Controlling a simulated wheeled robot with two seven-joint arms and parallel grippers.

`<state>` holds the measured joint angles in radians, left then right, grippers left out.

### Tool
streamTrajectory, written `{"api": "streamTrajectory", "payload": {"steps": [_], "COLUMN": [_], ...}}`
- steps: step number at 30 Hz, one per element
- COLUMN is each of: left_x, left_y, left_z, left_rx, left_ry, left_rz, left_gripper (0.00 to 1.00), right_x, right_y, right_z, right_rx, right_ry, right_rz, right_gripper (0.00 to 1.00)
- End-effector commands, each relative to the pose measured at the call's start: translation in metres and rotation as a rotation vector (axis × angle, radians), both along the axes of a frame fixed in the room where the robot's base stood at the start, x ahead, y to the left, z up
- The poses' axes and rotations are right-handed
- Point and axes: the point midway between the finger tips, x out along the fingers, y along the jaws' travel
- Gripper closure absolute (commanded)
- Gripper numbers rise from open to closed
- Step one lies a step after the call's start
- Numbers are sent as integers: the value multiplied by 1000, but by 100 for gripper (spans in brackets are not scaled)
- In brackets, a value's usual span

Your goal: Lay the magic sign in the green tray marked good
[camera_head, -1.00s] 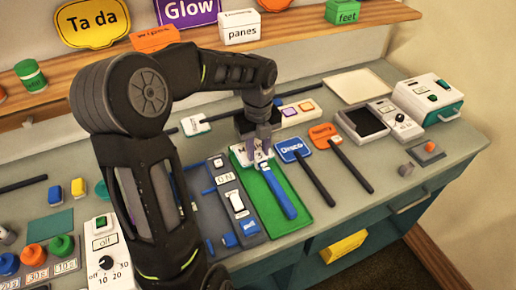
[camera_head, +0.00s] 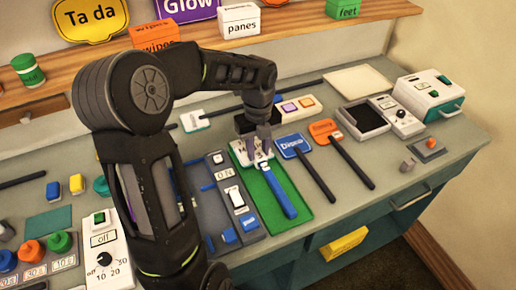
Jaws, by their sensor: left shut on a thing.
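The magic sign (camera_head: 280,195) has a blue handle and a white head whose lettering is mostly hidden. It lies along the green tray (camera_head: 299,210), handle toward the front edge of the counter. My left gripper (camera_head: 259,153) comes down from above at the far end of the tray and is shut on the sign near its head. The fingers cover part of the head. Any mark on the tray is hidden or not readable. My right gripper is not in view.
A blue sign (camera_head: 292,146) and an orange sign (camera_head: 324,129), both with dark handles, lie right of the tray. A switch panel (camera_head: 237,200) is close on its left. A dark-screened device (camera_head: 363,119) and a white machine (camera_head: 429,95) stand further right.

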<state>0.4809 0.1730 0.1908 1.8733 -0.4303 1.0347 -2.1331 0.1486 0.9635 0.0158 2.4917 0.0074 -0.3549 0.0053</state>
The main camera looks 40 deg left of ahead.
Motion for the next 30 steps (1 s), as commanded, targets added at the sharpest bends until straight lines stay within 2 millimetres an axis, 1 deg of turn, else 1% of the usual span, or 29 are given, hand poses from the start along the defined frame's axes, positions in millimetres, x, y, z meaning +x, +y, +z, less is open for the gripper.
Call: {"api": "streamTrajectory", "payload": {"steps": [11,30], "left_x": [0,0], "left_y": [0,0], "left_z": [0,-10], "left_rx": [0,0], "left_ry": [0,1], "left_rz": [0,0], "left_gripper": [100,100], "right_x": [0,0], "right_y": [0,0], "right_z": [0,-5], "right_rx": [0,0], "right_ry": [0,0], "right_rz": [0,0], "right_gripper": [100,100]}}
